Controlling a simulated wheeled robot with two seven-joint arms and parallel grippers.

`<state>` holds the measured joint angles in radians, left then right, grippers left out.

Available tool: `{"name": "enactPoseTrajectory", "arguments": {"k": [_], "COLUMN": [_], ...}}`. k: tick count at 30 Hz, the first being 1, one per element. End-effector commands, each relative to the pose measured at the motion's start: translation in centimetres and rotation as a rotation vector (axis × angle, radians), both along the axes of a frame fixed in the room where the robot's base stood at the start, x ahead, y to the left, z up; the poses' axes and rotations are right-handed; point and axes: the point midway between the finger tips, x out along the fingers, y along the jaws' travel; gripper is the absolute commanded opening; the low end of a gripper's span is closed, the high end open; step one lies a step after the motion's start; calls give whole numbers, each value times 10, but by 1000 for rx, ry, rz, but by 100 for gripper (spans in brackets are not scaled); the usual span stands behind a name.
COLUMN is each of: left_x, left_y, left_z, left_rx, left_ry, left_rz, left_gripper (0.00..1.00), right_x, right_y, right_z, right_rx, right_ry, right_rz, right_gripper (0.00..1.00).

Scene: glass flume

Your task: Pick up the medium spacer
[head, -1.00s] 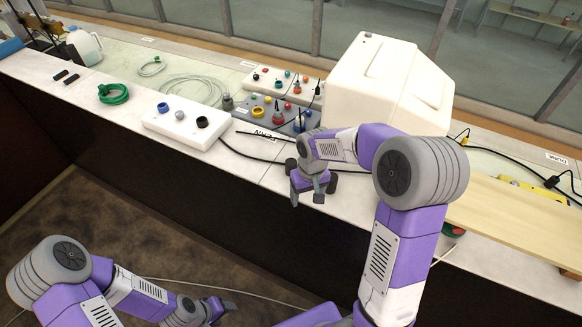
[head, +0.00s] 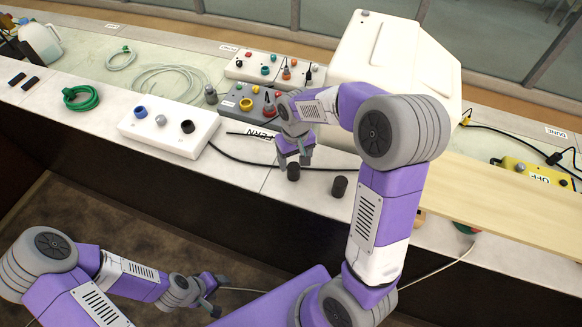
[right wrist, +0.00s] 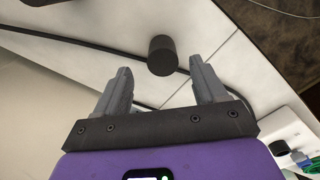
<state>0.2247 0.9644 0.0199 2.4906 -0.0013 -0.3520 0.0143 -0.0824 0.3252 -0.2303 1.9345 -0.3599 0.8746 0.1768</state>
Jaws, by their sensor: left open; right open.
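I cannot tell which is the medium spacer. In the right wrist view, one dark cylinder (right wrist: 162,56) stands just beyond and between the open fingertips of the right gripper (right wrist: 160,78); nothing is between the jaws. My left gripper (head: 212,290) is open and empty, low in front of the counter.
A white box with knobs (head: 172,132) stands left of the right gripper, and a grey panel (head: 240,100) behind it. A black cable (head: 235,156) runs along the counter near the cylinders. A large white case (head: 390,60) and a wooden board (head: 500,205) flank my right arm.

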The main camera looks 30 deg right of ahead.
Motion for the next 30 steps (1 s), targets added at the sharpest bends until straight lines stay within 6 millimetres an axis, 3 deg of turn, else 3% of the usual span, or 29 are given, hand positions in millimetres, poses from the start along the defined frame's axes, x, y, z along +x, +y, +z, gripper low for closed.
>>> {"name": "enactPoseTrajectory", "arguments": {"k": [9,18,30], "left_x": [0,0,0], "left_y": [0,0,0], "left_z": [-6,-6,-6], "left_rx": [0,0,0], "left_ry": [0,0,0], "left_rz": [0,0,0], "left_gripper": [58,58,58], "right_x": [0,0,0], "right_y": [3,3,3], "right_z": [-45,-49,-49], "right_rx": [-1,0,0], "right_ry": [3,0,0], "right_rz": [-1,-1,0], "right_gripper": [71,71,11]}}
